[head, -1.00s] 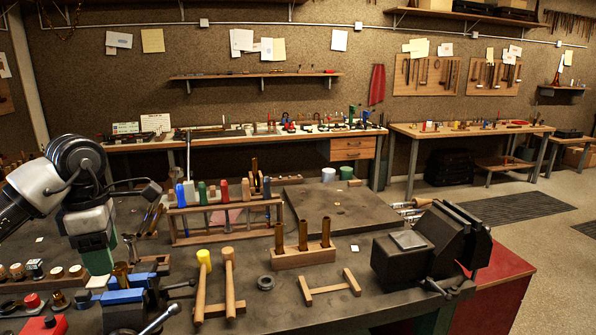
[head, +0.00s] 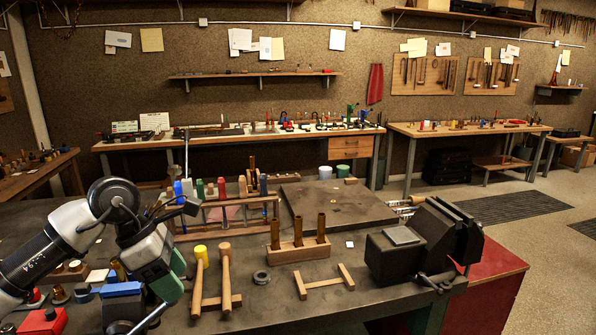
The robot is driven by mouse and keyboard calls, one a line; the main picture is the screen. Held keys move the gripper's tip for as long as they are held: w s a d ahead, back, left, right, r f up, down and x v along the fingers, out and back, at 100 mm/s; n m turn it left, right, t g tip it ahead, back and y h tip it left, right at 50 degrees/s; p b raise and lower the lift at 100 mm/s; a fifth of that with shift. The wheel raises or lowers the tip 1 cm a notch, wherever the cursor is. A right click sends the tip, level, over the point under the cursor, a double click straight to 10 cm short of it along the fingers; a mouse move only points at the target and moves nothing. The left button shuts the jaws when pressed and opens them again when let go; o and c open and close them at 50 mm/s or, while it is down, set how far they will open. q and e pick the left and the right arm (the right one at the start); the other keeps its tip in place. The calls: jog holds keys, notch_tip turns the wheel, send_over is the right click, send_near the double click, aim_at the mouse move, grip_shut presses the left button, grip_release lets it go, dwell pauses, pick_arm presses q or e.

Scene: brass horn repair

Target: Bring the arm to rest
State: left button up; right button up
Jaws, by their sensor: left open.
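My left arm comes in from the left edge, with a white and black elbow and wrist. My left gripper (head: 180,203) is dark and stands above the near bench's left part, in front of the handled tool rack. It looks empty. Its dark fingers are hard to tell from the tools behind them. A green and white arm part hangs below it, close to the yellow-topped mallet (head: 201,252). My right gripper is not in view.
The near bench (head: 335,315) carries a wooden mallet (head: 226,278), a block with brass tubes (head: 298,252), a dark ring (head: 261,278), a wooden H-shaped stand (head: 325,281) and a vise (head: 424,246). A blue-topped fixture (head: 122,289) is beneath my arm. The bench front centre is clear.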

pick_arm(q)
jog(key=s+d+r+n+t+h, duration=0.1)
jog(key=s+d+n+h, duration=0.15)
jog(key=d+h, duration=0.55)
jog(key=s+d+n+h, duration=0.25)
jog(key=d+h, duration=0.35)
jog(key=d, duration=0.4)
jog(key=a+f+n+t+y, duration=0.6)
jog(key=n+t+y, duration=0.2)
jog(key=n, duration=1)
jog(key=a+f+n+t+y, duration=0.65)
jog(key=n+t+y, duration=0.2)
jog(key=n, duration=0.85)
jog(key=s+a+f+n+g+y, duration=0.15)
jog(key=s+f+n+g, duration=0.25)
jog(key=s+f+g, duration=0.6)
jog(key=s+a+f+n+g+y, duration=0.1)
jog(key=s+a+f+n+g, duration=0.35)
jog(key=s, duration=0.85)
notch_tip(320, 180, down, 29)
jog(key=s+d+g, duration=0.1)
jog(key=s+a+f+g, duration=0.1)
jog(key=s+a+f, duration=0.1)
jog(key=s+f, duration=1.2)
jog(key=shift+s+a+f+g, duration=0.3)
jog(key=shift+s+f, duration=0.05)
jog(key=shift+s, duration=0.6)
